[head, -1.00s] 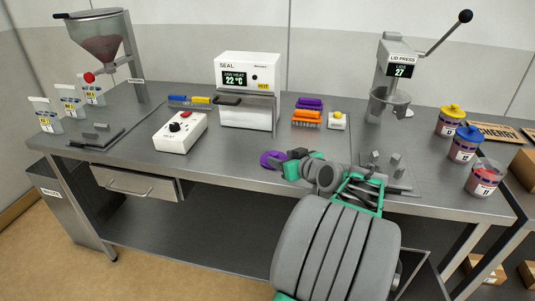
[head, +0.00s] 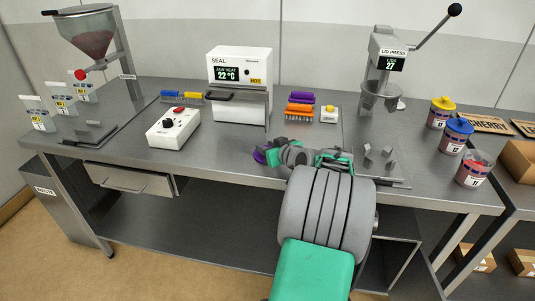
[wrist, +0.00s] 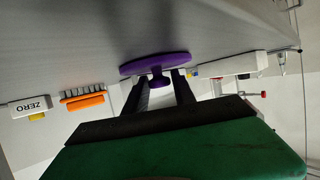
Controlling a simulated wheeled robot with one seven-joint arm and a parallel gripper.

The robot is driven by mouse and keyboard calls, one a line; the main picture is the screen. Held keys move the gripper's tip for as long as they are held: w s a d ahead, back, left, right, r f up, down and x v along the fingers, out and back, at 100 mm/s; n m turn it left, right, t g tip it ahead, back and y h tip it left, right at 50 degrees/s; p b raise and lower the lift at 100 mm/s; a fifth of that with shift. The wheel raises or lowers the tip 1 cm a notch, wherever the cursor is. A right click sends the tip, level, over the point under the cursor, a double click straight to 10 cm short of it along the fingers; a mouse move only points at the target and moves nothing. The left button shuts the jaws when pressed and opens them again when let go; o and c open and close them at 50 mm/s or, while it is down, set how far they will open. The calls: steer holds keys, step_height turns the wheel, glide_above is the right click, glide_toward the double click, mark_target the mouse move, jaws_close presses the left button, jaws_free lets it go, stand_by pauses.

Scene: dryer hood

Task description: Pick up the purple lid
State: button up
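The purple lid (wrist: 157,63) is a flat disc with a small knob, seen edge-on in the wrist view against the grey bench top. In the head view the purple lid (head: 259,156) sits near the bench's front edge, mostly hidden behind my gripper (head: 270,154). In the wrist view my gripper (wrist: 160,84) has its two dark fingers on either side of the knob. Gaps show between the knob and the fingers, so the gripper looks open around it. Whether a fingertip touches the disc is hard to tell.
A white control box (head: 173,128) stands left of the lid and the sealer (head: 240,82) behind it. The lid press (head: 385,70) and several jars, including a blue-lidded one (head: 456,136), stand further right.

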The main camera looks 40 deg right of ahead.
jaws_close()
stand_by(0.3)
